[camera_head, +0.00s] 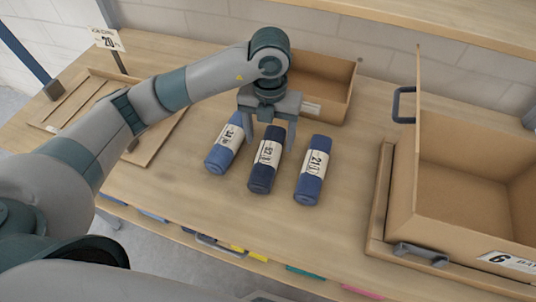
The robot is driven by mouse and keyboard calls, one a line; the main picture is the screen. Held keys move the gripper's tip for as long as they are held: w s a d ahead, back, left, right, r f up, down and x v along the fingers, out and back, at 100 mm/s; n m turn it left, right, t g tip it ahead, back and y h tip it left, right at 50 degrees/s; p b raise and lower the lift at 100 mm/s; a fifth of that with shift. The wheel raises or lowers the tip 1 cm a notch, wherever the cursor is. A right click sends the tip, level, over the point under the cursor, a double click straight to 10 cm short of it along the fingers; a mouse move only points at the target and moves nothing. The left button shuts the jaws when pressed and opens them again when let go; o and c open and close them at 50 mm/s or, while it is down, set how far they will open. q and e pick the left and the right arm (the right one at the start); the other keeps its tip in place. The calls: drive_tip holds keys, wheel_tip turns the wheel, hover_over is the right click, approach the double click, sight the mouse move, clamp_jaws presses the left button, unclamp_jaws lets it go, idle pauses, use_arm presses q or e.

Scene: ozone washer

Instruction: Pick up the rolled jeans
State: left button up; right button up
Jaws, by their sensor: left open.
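Three rolled jeans with paper bands lie side by side on the wooden table (160,190) in the head view. The left roll (223,146) is mid blue, the middle roll (266,160) is dark navy, and the right roll (312,170) is mid blue. My left gripper (268,142) is open and points down over the middle roll. One finger is between the left and middle rolls, the other between the middle and right rolls. Whether the fingers touch the rolls I cannot tell. My right gripper is not in view.
A cardboard box (335,90) stands behind the rolls. A large box (470,190) with dark handles stands on a wooden tray at right. A shallow wooden tray (75,105) and a sign (107,39) are at left. The table in front of the rolls is clear.

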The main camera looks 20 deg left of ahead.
sight(268, 152)
use_arm(q)
drive_tip(key=shift+f, duration=0.75)
drive_tip(key=shift+s+a+f+p, duration=0.1)
drive_tip(key=shift+s+f+p, duration=0.15)
drive_tip(key=shift+f+p, duration=0.8)
wheel_tip(268, 152, down, 2)
drive_tip(key=shift+s+p, duration=0.1)
drive_tip(key=shift+p, duration=0.45)
drive_tip(key=shift+f, duration=0.55)
